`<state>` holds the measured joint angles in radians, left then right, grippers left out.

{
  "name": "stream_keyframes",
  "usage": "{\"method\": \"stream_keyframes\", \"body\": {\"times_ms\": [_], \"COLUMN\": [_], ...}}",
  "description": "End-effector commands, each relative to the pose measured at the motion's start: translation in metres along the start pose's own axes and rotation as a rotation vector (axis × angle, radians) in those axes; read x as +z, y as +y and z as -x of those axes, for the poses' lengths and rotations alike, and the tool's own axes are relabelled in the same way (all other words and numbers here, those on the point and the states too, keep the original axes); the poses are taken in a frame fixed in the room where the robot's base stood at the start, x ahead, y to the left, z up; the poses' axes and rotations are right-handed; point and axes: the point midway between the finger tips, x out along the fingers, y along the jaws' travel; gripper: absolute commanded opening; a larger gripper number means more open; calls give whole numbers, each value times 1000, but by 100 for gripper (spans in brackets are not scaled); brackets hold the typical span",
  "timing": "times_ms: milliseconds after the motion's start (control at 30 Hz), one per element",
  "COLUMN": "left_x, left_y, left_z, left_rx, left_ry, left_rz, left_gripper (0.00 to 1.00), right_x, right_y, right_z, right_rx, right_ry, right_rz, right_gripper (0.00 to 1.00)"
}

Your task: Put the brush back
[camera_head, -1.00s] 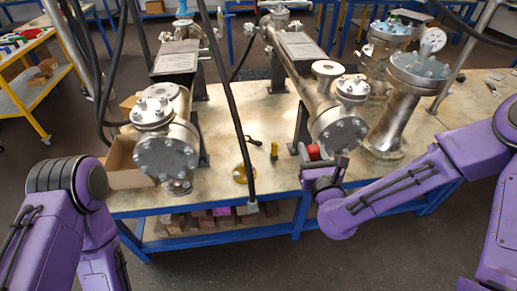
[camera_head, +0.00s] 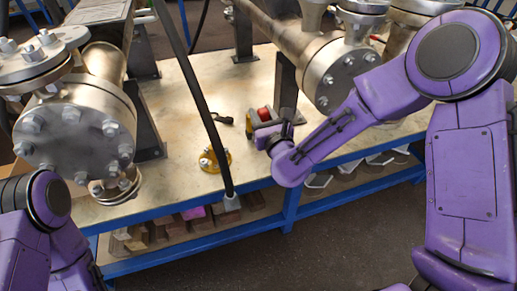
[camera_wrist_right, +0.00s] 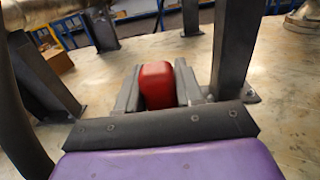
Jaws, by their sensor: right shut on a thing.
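My right gripper (camera_head: 266,122) is shut on a red, block-shaped piece (camera_head: 264,114), which I take to be part of the brush. In the right wrist view the red piece (camera_wrist_right: 157,86) sits between the two grey fingers. No bristles show, and its lower part is hidden. The gripper is over the front part of the table, left of the middle vessel's flange (camera_head: 340,73). I cannot tell whether the held piece touches the tabletop. My left arm shows at the lower left, but its gripper is out of view.
A yellow flanged part (camera_head: 213,160) and a small dark item (camera_head: 222,118) lie on the table (camera_head: 180,115). A large vessel (camera_head: 75,125) is at left.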

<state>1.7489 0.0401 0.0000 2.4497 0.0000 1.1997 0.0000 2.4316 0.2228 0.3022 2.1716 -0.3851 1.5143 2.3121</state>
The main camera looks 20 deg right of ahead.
Motion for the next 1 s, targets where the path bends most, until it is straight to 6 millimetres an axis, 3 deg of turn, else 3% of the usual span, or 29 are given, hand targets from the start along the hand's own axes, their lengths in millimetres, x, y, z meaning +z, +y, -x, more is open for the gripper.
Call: {"method": "stream_keyframes", "body": {"times_ms": [33, 100, 433, 1000], "left_x": [12, 17, 22, 44], "left_y": [3, 4, 5, 10], "left_z": [-31, -42, -54, -108], "left_rx": [0, 1, 1, 0], "left_ry": [1, 1, 1, 1], "left_rz": [0, 0, 0, 0], "left_gripper": [61, 61, 61, 61], "right_x": [-29, -36, -46, -116], "right_y": [2, 3, 4, 5], "right_z": [-5, -10, -15, -16], "right_rx": [1, -1, -5, -6], "right_ry": [-5, -8, -7, -7], "right_rz": [3, -1, -10, -12], "right_gripper": [6, 6, 6, 6]}}
